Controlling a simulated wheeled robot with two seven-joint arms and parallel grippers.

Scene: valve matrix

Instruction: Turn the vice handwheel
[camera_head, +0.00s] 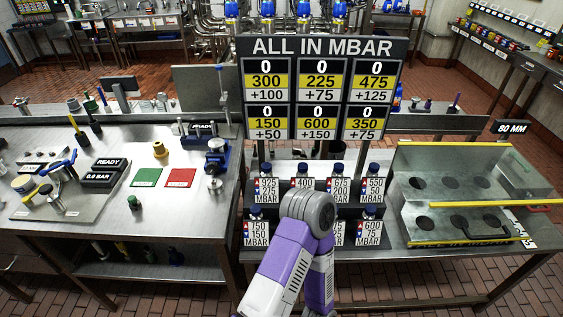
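A blue vice-like device (217,155) stands at the right end of the left workbench, under a small READY sign (203,127). A small round metal part (215,184) sits at its front, low down; I cannot tell whether this is the handwheel. A purple and white arm of mine rises from the bottom middle, with its grey joint in front of the bottle rack. Neither gripper shows in this view, so I cannot see whether either one is open or shut. No gripper is seen at the vice.
The left workbench (120,225) also holds a green mat (146,177), a red mat (180,178) and a READY 0.0 BAR display (103,172). A pressure board (318,88) stands behind the bottle rack. A metal case (460,190) with yellow edges lies at right.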

